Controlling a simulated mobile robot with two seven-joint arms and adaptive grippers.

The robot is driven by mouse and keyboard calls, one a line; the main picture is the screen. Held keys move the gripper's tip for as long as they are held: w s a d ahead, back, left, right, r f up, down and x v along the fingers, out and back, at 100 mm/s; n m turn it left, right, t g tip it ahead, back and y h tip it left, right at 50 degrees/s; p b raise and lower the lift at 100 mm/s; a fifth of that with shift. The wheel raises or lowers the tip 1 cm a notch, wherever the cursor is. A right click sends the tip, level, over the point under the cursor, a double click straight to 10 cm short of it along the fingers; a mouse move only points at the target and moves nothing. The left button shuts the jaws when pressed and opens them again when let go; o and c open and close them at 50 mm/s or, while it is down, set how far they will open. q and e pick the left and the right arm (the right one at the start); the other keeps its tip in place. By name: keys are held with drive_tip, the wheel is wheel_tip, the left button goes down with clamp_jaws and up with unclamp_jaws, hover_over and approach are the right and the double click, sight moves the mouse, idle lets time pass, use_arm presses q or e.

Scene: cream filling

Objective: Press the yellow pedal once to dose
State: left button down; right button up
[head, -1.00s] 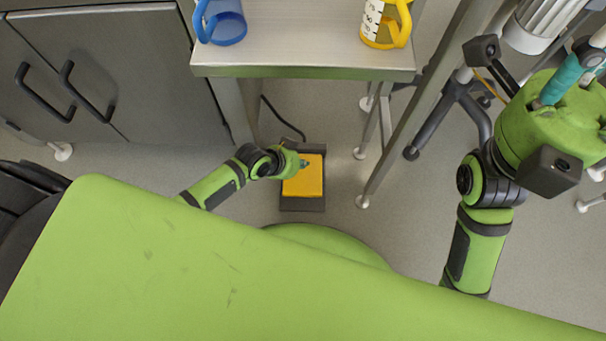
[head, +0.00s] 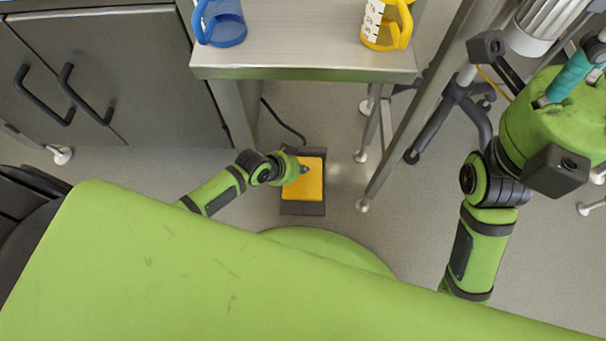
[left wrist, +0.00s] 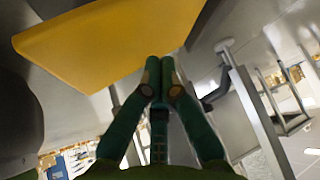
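The yellow pedal (head: 304,188) sits in a dark base (head: 303,208) on the floor, below the front edge of the steel table. My left gripper (head: 303,169) reaches in from the left, over the pedal's upper left part in the head view. In the left wrist view the left gripper (left wrist: 161,68) has its two fingers together with nothing between them, and the tips overlap the edge of the yellow pedal (left wrist: 110,40). I cannot tell whether they touch it. My right gripper (head: 570,78) is at the right, with teal fingers partly hidden; its opening is unclear.
A steel table (head: 305,60) stands above the pedal, carrying a blue jug (head: 222,28) and a yellow jug (head: 385,35). A cabinet (head: 110,75) stands at the left. A table leg (head: 374,185) is right of the pedal. A black cable (head: 283,122) runs behind it.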

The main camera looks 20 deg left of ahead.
sight(300, 180)
use_arm(q)
drive_tip(key=shift+f, duration=0.1)
idle(0.6)
drive_tip(key=shift+s+f, duration=0.1)
drive_tip(key=shift+f, duration=0.2)
drive_tip(key=shift+s+d+f+b, duration=0.1)
drive_tip(key=shift+s+f+b, duration=0.15)
drive_tip(key=shift+f, duration=0.3)
drive_tip(key=shift+s+f+b, duration=0.2)
drive_tip(key=shift+f+b, duration=0.15)
drive_tip(key=shift+f, duration=0.25)
drive_tip(key=shift+s+d+f+b, duration=0.1)
drive_tip(key=shift+s+f+b, duration=0.15)
drive_tip(key=shift+f, duration=0.3)
idle(1.1)
drive_tip(key=shift+r, duration=0.1)
drive_tip(key=r+p, duration=0.2)
drive_tip(key=w+r+p, duration=0.1)
drive_tip(key=shift+a, duration=0.25)
drive_tip(key=shift+w+r+p, duration=0.1)
drive_tip(key=shift+r+p, duration=0.25)
drive_tip(key=shift+r, duration=0.05)
drive_tip(key=shift+w, duration=0.1)
